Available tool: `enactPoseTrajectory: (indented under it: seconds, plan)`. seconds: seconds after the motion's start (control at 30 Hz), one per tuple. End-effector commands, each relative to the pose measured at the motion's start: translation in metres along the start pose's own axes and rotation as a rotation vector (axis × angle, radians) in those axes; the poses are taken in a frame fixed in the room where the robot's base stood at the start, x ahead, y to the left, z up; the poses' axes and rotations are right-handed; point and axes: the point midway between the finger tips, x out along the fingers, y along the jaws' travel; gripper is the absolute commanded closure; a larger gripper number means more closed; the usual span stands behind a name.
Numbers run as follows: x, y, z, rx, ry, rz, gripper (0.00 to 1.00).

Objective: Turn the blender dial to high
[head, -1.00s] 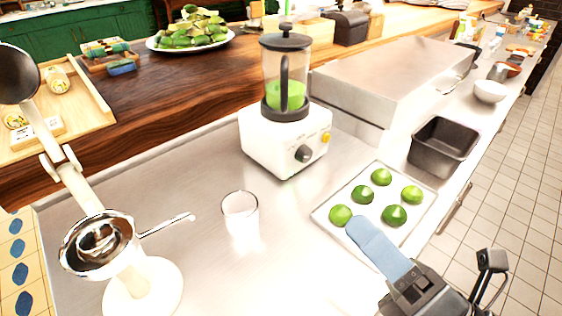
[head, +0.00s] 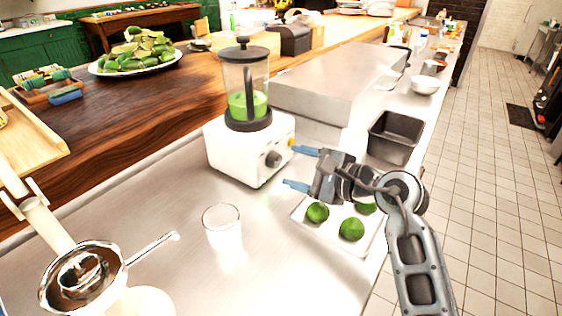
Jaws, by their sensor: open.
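The blender has a white base (head: 232,150) and a clear jug (head: 246,88) with green contents and a dark lid. Its dark round dial (head: 273,159) is on the base's front face, with a yellow button (head: 291,142) to its right. My gripper (head: 294,168) is open, its two blue fingers pointing left toward the dial. The fingers are apart, one higher and one lower in the picture, with nothing between them. They appear just short of the dial; I cannot tell the exact gap. The dial's marking is too small to read.
A tray (head: 338,243) with several limes lies under my arm, partly hidden. An empty glass (head: 222,224) stands left of it. A metal juicer (head: 82,277) is at the lower left. A steel box (head: 335,80) and a dark pan (head: 393,138) stand behind.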

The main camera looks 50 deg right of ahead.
Motion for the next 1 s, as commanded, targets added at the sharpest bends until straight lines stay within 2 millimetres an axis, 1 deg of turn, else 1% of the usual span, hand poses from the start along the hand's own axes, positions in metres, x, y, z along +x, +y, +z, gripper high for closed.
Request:
enactPoseTrajectory:
  seconds: [0.03,0.1,0.3,0.43,0.67,1.0]
  plan:
    - [0.008,-0.001,0.001,0.0,0.0,0.0,0.37]
    - [0.019,-0.001,0.001,0.0,-0.001,0.0,0.37]
    - [0.039,-0.001,0.001,0.002,0.0,-0.001,0.37]
    - [0.043,0.0,0.0,0.003,0.0,0.0,0.37]
    - [0.043,0.001,0.0,0.003,0.0,0.0,0.38]
    - [0.043,0.001,0.0,0.003,0.0,0.0,0.7]
